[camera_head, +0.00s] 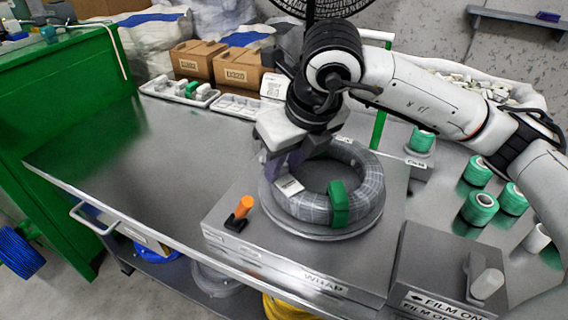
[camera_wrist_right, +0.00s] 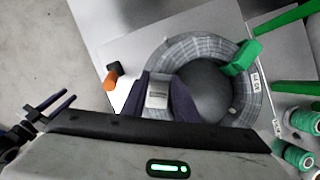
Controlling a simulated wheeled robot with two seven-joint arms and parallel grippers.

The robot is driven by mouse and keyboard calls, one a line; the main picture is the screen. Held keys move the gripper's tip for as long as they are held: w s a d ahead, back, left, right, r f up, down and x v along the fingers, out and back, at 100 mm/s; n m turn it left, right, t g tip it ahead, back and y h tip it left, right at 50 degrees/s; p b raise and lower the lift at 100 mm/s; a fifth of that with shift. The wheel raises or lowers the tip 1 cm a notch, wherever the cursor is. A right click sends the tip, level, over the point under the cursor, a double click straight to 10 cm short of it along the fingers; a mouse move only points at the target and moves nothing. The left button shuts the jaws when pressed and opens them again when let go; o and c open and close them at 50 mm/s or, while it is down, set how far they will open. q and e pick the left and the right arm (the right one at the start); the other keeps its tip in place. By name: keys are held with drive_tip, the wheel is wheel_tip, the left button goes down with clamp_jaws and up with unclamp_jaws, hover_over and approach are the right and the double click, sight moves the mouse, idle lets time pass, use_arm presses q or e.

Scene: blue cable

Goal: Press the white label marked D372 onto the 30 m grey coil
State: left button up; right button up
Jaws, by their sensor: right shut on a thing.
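The grey coil (camera_head: 362,168) lies flat on the round plate of the wrap station, with a green block (camera_head: 338,203) across its near side. It also shows in the wrist view (camera_wrist_right: 195,46). My right gripper (camera_head: 287,172) points down over the coil's left side. Its dark fingers (camera_wrist_right: 158,100) are shut on a white label (camera_wrist_right: 157,94), which also shows in the head view (camera_head: 290,186). The label is at the coil's surface; I cannot tell whether it touches. Its print is too small to read. My left gripper is not in view.
An orange-handled item (camera_head: 244,206) stands left of the coil. Several green rolls (camera_head: 479,207) stand at the right. A control box (camera_head: 440,268) is at the front right. Cardboard boxes (camera_head: 238,68) and white trays (camera_head: 180,91) sit at the back. The left tabletop (camera_head: 130,165) is clear.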

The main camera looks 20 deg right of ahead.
drive_tip(key=o, duration=1.2)
wheel_tip(320, 180, up, 7)
drive_tip(key=p, duration=0.4)
idle(0.5)
